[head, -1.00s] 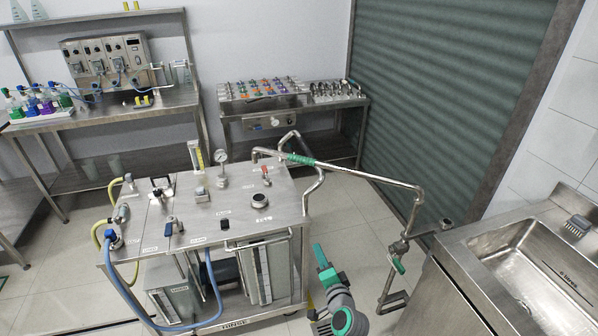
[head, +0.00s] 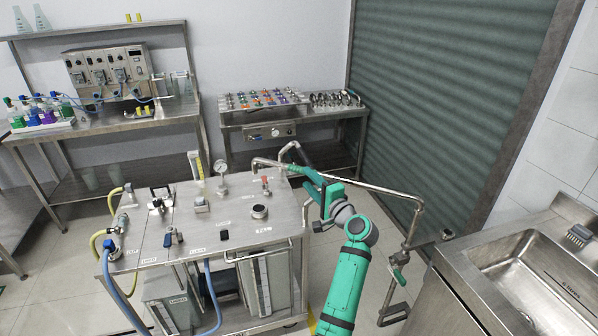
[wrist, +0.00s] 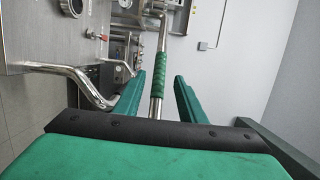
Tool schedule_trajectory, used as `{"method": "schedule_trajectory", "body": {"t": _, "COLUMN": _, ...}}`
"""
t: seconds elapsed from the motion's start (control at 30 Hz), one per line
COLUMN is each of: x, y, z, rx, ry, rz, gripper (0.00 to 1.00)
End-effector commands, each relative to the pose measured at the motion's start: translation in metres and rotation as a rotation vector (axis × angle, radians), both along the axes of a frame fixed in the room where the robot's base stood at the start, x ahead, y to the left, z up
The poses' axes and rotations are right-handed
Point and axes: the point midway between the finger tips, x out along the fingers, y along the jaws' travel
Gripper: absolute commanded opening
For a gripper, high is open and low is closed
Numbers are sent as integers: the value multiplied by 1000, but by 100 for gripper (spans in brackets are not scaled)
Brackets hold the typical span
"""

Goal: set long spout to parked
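The long spout (head: 385,190) is a thin metal pipe. It rises from a jointed stand beside the sink and runs left, ending over the skid's top. Its green grip sleeve (wrist: 158,75) shows in the wrist view, lined up between my fingers, with gaps on both sides. My gripper (wrist: 160,85) is open and empty. In the head view my gripper (head: 312,184) is at the sleeve end of the spout and hides part of it. I cannot tell whether the sleeve lies fully between the fingertips in depth. A green-handled fitting (head: 399,276) is on the stand.
The steel skid (head: 225,222) carries gauges, valves and hoses. Its bent side rail (wrist: 75,80) passes left of my fingers in the wrist view. A sink (head: 530,262) stands at the right. Benches line the back wall.

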Motion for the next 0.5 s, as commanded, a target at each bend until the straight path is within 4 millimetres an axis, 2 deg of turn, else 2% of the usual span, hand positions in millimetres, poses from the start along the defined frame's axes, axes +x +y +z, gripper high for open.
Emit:
{"method": "schedule_trajectory", "body": {"t": 0.2, "x": 34, "y": 21, "z": 0, "rx": 0, "ry": 1, "rz": 1, "gripper": 37}}
{"method": "schedule_trajectory", "body": {"t": 0.33, "x": 49, "y": 30, "z": 0, "rx": -1, "ry": 1, "rz": 2, "gripper": 37}}
{"method": "schedule_trajectory", "body": {"t": 0.5, "x": 59, "y": 33, "z": 0, "rx": -1, "ry": -1, "rz": -3, "gripper": 37}}
